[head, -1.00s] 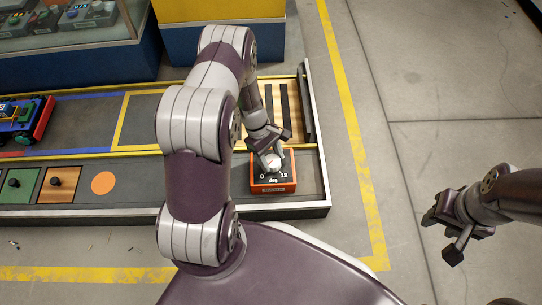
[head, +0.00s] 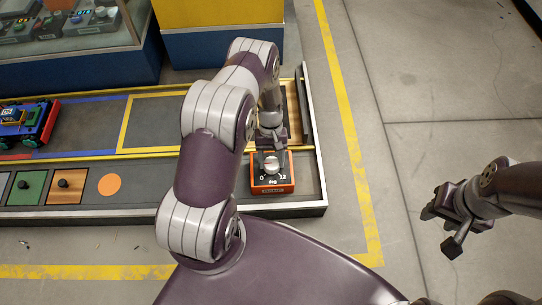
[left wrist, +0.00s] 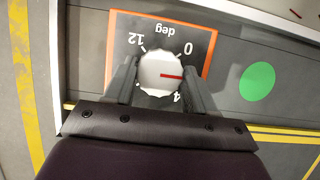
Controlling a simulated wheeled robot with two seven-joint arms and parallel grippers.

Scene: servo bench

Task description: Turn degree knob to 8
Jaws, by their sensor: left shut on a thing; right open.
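The degree knob is a round white dial (left wrist: 152,68) with a red pointer line, on an orange-rimmed box (left wrist: 207,36) with a dark face marked "deg". In the left wrist view the pointer aims right, about midway between 0 and 4. The 12 is at upper left; the 8 is hidden. The box (head: 272,190) stands at the bench's right end in the head view. My left gripper (left wrist: 161,86) is shut on the knob, one finger on each side. It reaches down from above in the head view (head: 271,155). My right gripper (head: 452,219) is open and empty, off the bench.
Left of the box are an orange disc (head: 109,184), a wooden square with a black knob (head: 66,186) and a green square (head: 29,187). A blue and red toy vehicle (head: 27,124) sits farther left. A green disc (left wrist: 257,82) shows in the wrist view.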

